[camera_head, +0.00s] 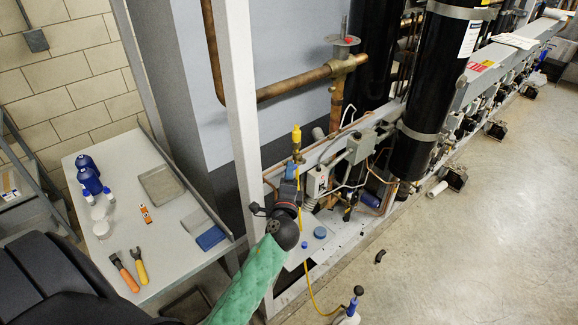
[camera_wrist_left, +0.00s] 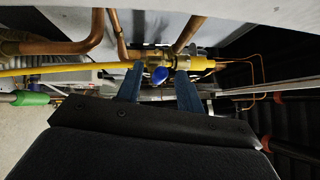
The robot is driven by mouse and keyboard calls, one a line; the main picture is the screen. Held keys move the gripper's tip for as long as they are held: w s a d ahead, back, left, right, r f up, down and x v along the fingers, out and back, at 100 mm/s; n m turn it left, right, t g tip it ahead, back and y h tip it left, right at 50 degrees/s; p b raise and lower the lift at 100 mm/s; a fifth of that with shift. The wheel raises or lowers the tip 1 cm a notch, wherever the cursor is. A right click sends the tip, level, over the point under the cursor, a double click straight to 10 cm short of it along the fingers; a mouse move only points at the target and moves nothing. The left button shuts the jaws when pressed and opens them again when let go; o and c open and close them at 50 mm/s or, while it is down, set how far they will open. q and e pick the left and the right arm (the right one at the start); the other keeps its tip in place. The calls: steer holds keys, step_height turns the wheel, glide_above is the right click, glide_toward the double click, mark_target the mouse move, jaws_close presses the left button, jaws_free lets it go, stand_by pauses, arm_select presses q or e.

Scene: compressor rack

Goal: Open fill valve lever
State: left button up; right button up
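The brass fill valve (camera_wrist_left: 150,60) sits in line with a yellow hose (camera_wrist_left: 70,67) in the left wrist view. Its blue lever end (camera_wrist_left: 160,76) shows between the two blue fingers of my left gripper (camera_wrist_left: 159,71). The fingers are apart, one on each side of the lever; I cannot tell whether either touches it. In the head view my left gripper (camera_head: 291,172) is just below the yellow fitting (camera_head: 296,138) on the rack, and the lever is hidden there. My right gripper is not in view.
A grey table (camera_head: 184,262) at the left holds blue bottles (camera_head: 88,180), pliers (camera_head: 138,266) and a tray (camera_head: 160,184). A white rack post (camera_head: 238,100) stands close to my left arm. Copper pipes (camera_head: 290,88) run above the valve. The floor at right is mostly clear.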

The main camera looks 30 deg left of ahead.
arm_select(q)
steer(key=shift+x, duration=1)
jaws_close()
steer(key=shift+f, duration=0.1)
